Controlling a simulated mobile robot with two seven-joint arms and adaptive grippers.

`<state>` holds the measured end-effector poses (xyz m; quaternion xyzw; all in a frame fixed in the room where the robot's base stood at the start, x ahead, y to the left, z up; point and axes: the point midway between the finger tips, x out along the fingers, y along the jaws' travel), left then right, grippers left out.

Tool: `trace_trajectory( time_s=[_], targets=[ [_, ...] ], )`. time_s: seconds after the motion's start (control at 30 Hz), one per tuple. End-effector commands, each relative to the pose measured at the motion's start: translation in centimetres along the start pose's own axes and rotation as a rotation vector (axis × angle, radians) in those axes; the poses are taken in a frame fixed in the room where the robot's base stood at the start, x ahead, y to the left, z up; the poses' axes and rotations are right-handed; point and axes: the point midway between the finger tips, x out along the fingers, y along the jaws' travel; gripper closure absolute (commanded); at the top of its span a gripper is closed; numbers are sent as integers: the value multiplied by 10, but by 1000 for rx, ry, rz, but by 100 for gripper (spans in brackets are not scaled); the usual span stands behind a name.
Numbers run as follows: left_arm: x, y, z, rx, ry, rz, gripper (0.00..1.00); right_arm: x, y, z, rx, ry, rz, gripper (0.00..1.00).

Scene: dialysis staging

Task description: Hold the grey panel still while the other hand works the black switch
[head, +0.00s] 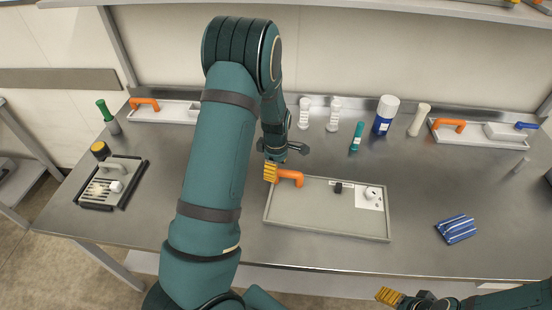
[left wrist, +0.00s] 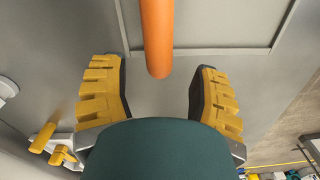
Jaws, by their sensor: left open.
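The grey panel (head: 305,212) lies flat on the steel table in the middle, with a raised rim; part of it shows in the left wrist view (left wrist: 215,25). An orange handle (head: 291,176) stands at its upper left corner. The black switch (head: 338,187) sits near its upper middle, beside a white plate with a round knob (head: 370,193). My left gripper (head: 271,172) is at the handle. In the left wrist view its yellow-padded fingers (left wrist: 158,72) are apart, with the orange handle (left wrist: 156,38) between them and gaps on both sides. My right gripper (head: 390,297) shows only partly at the bottom edge, away from the panel.
White trays with orange handles stand at back left (head: 165,115) and back right (head: 480,140). Several bottles and tubes, including a blue one (head: 384,122), stand behind the panel. A blue striped packet (head: 456,229) lies right. A dark-edged tray (head: 105,200) is left.

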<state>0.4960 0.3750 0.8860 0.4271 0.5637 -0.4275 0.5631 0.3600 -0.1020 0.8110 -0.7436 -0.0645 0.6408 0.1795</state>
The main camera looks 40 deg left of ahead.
Motion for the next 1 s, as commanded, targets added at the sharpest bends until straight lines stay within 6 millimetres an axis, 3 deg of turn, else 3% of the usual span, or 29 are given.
trace_trajectory(
  time_s=[0.1, 0.3, 0.73, 0.9, 1.0],
  targets=[
    [21, -1, 0, 0, 0, -3, 39, 4, 1, 2, -1, -3, 0, 32],
    [41, 0, 0, 1, 0, -1, 39, 6, 2, 3, -2, -6, -1, 32],
    [46, 0, 0, 0, 0, 1, 40, 6, 2, 3, -2, -6, -1, 32],
    [46, 0, 0, 1, 0, 1, 100, 6, 2, 3, -2, -6, -1, 32],
    [46, 0, 0, 1, 0, 1, 100, 6, 2, 3, -2, -6, -1, 32]
  ],
)
